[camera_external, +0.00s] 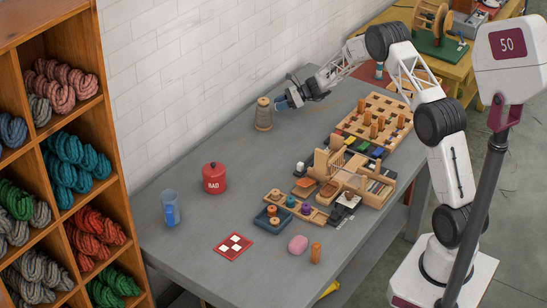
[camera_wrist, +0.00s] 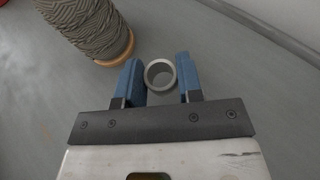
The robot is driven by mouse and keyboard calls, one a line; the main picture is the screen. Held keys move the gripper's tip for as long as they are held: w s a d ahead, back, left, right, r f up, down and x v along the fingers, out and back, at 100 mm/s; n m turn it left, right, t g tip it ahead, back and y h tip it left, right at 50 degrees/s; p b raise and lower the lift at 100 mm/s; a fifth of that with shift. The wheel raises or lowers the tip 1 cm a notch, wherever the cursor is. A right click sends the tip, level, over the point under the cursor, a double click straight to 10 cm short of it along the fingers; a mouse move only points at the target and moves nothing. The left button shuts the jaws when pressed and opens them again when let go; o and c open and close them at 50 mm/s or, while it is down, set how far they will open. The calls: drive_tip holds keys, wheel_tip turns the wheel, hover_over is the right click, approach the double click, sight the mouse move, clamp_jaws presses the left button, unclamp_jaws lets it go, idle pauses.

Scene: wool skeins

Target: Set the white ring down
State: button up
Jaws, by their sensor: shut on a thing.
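The white ring (camera_wrist: 148,76) looks pale grey in the wrist view, a short round tube with its open end facing the camera. My gripper (camera_wrist: 160,82) has its two blue fingers on either side of it and is shut on it. In the external view my gripper (camera_external: 284,103) is low over the far part of the grey table, close to the wall and just right of a yarn cone. The ring cannot be made out there. I cannot tell whether the ring touches the table.
The grey yarn cone (camera_external: 263,116) stands close by; it also shows in the wrist view (camera_wrist: 88,22), left of the fingers. A peg board (camera_external: 375,118) lies right. Bare table (camera_external: 240,150) surrounds the cone.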

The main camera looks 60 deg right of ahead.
drive_tip(key=shift+f, duration=1.1)
drive_tip(key=shift+f, duration=0.15)
drive_tip(key=o, duration=0.9)
drive_tip(key=shift+s+d+r, duration=0.15)
drive_tip(key=shift+r, duration=0.05)
drive_tip(key=v, duration=1.1)
drive_tip(key=shift+s+d+r, duration=0.2)
